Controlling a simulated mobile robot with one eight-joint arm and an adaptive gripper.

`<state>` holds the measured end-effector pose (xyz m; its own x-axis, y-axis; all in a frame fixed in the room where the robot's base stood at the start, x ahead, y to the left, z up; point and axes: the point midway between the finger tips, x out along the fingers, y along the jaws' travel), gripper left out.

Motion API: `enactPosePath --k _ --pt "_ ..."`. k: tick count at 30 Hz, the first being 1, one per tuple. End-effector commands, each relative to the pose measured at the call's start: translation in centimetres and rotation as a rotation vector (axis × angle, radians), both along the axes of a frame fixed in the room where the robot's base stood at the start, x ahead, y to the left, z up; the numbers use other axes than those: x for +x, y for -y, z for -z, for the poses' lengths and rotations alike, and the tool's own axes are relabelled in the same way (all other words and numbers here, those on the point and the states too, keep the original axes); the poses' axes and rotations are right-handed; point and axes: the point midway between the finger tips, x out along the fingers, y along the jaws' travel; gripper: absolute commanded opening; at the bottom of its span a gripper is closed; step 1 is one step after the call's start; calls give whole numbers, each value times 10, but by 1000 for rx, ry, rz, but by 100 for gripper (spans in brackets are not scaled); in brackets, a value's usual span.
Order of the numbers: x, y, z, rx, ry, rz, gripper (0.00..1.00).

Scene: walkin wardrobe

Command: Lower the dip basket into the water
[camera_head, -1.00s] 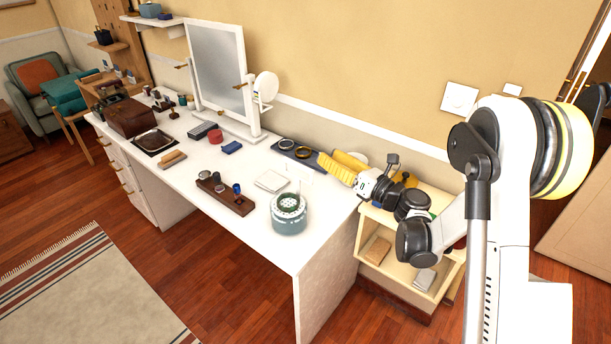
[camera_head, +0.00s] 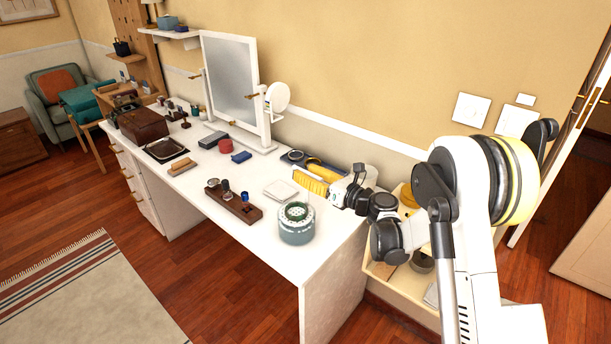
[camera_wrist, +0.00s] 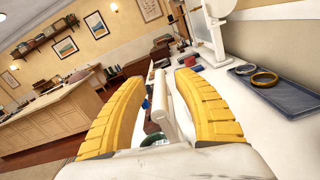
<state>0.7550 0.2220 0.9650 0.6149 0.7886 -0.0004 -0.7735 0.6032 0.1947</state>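A blue-grey round jar (camera_head: 296,232) stands upright near the right end of the white desk. A pale perforated piece with a green ring (camera_head: 295,211), seemingly the dip basket, sits at its top. How deep it sits and any water inside cannot be made out. My gripper (camera_head: 308,183), with yellow ribbed fingers, is above and just behind the jar, apart from it. In the wrist view the fingers (camera_wrist: 155,100) are spread wide. A pale bar shows between them, and the green ring (camera_wrist: 153,139) shows low there, partly hidden by my gripper.
On the desk, a brown wooden stand (camera_head: 234,205) and a white square pad (camera_head: 281,190) lie left of the jar. A dark tray with rings (camera_wrist: 265,82) lies toward the wall. A mirror (camera_head: 231,80) stands behind. A low shelf unit (camera_head: 378,269) is right of the desk.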

Motion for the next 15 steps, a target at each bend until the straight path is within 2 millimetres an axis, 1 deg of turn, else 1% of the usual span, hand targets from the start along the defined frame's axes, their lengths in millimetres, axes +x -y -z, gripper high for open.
enactPosePath --k 6,7,8,9,10,11,15 --pt "0 0 0 0 0 0 37" --pt "0 0 0 0 0 0 33" --pt "0 0 0 0 0 0 23" --pt "0 0 0 0 0 0 11" --pt "0 0 0 0 0 0 2" --pt "0 0 0 0 0 0 0" --pt "0 0 0 0 0 0 0"
